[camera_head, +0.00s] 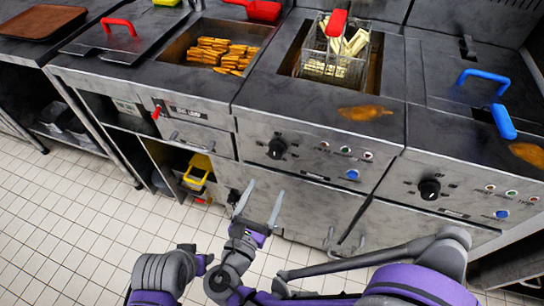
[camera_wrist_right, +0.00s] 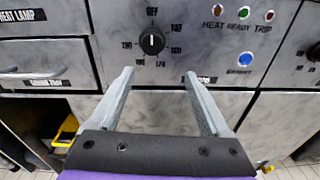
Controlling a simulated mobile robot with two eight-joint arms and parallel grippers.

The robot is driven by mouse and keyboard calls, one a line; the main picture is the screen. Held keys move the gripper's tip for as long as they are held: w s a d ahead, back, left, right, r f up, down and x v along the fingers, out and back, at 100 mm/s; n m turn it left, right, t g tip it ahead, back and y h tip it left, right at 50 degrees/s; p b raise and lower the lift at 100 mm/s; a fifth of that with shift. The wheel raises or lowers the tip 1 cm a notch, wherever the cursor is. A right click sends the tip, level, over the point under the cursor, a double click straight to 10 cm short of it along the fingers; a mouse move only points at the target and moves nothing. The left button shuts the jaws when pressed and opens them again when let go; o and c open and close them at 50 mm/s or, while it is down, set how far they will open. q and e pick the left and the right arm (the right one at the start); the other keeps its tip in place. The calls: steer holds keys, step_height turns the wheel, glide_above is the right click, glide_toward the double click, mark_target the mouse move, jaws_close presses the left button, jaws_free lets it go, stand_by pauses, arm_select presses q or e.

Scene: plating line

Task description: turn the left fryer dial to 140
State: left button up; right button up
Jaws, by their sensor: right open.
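The left fryer dial (camera_head: 277,148) is a round black knob on the grey front panel of the middle fryer. In the right wrist view the dial (camera_wrist_right: 151,42) has a pale mark that seems to point up toward OFF. Numbers ring it; the one at its upper right looks like 140. My right gripper (camera_head: 264,190) is open and empty, in front of the panel and below the dial. In the wrist view its fingertips (camera_wrist_right: 159,73) are apart, with the dial above and between them, not touched.
Right of the dial are small indicator lights and a blue button (camera_head: 352,174). A second fryer dial (camera_head: 429,189) is farther right. A fry basket (camera_head: 335,56) stands in the fryer above. A drawer handle (camera_wrist_right: 33,77) is at left. Open tiled floor lies at left.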

mark_target(274, 156)
steer(key=shift+n+t, duration=0.4)
steer(key=shift+n, duration=0.1)
steer(key=x, duration=0.3)
steer(key=b+x, duration=0.1)
steer(key=x, duration=0.2)
steer(key=a+x, duration=0.1)
steer(key=x, duration=0.3)
steer(key=shift+w+a+r, duration=0.1)
steer(key=shift+w+r, duration=0.05)
steer(key=shift+r, duration=0.25)
jaws_close()
